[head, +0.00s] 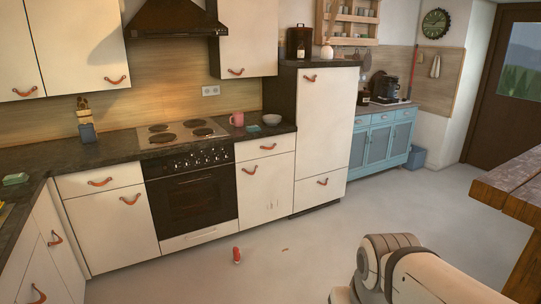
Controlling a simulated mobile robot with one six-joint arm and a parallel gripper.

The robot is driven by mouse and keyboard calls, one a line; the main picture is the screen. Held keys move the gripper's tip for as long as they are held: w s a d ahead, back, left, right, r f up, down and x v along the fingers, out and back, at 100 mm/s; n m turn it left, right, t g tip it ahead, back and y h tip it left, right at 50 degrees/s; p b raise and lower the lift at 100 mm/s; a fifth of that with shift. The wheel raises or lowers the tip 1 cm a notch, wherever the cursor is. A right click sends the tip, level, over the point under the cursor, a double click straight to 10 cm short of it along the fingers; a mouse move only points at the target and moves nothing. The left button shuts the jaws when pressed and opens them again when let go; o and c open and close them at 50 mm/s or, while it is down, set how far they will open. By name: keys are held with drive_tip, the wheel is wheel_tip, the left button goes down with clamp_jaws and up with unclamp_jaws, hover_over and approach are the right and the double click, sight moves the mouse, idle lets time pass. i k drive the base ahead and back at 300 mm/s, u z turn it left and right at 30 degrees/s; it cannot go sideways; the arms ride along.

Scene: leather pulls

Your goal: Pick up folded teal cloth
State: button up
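Part of my arm shows at the bottom right, far from the cloth. My gripper is not in view.
A stove (185,132) divides the counter. A pink mug (237,119) and a pale bowl (271,119) stand right of it. A red object (237,256) is on the floor. A wooden table (510,185) is at the right. The middle floor is mostly clear.

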sight(252, 128)
drive_tip(key=z, duration=0.15)
drive_tip(key=i, duration=1.85)
drive_tip(key=u, duration=0.2)
drive_tip(key=i, duration=2.5)
drive_tip(key=u, duration=0.35)
